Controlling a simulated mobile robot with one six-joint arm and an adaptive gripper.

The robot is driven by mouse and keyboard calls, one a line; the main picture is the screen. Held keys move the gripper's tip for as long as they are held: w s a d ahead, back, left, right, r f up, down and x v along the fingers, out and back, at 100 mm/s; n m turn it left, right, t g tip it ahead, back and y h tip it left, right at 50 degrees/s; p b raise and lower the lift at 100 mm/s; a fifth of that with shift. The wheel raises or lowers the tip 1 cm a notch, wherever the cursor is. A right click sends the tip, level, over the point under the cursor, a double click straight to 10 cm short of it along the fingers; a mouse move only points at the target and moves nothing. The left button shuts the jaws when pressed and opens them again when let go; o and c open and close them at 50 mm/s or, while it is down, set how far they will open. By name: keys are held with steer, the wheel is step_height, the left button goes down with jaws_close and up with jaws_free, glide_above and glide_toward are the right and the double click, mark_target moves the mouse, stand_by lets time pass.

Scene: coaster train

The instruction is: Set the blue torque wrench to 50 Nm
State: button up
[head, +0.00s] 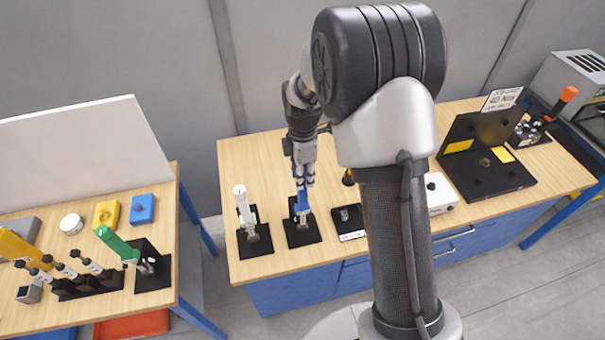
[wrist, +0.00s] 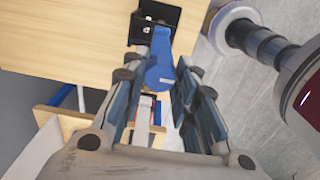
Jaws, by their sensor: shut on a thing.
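The blue torque wrench (head: 302,205) stands in a black base plate (head: 303,234) on the middle bench. My gripper (head: 304,178) points down at its upper end and is shut on it. In the wrist view the blue wrench (wrist: 159,62) runs between the two fingers of my gripper (wrist: 157,82), with the black holder (wrist: 157,14) beyond it. The wrench's scale cannot be read in either view.
A white wrench (head: 243,206) stands in its own base close to the left. A small black fixture (head: 346,219) is close to the right. A black case (head: 484,170) and a "40 Nm" sign (head: 502,98) are farther right. A green wrench (head: 115,243) is on the left bench.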

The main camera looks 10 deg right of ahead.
steer(key=shift+m, duration=0.3)
steer(key=shift+c, duration=0.3)
steer(key=m+b, duration=0.1)
steer(key=m, duration=0.3)
steer(key=shift+m, duration=0.3)
steer(key=m+b, duration=0.1)
steer(key=m, duration=1.1)
steer(key=shift+m, duration=0.4)
steer(key=m+b, duration=0.1)
steer(key=m, duration=0.4)
steer(key=shift+m, duration=0.3)
steer(key=o, duration=1)
steer(key=shift+o, duration=0.2)
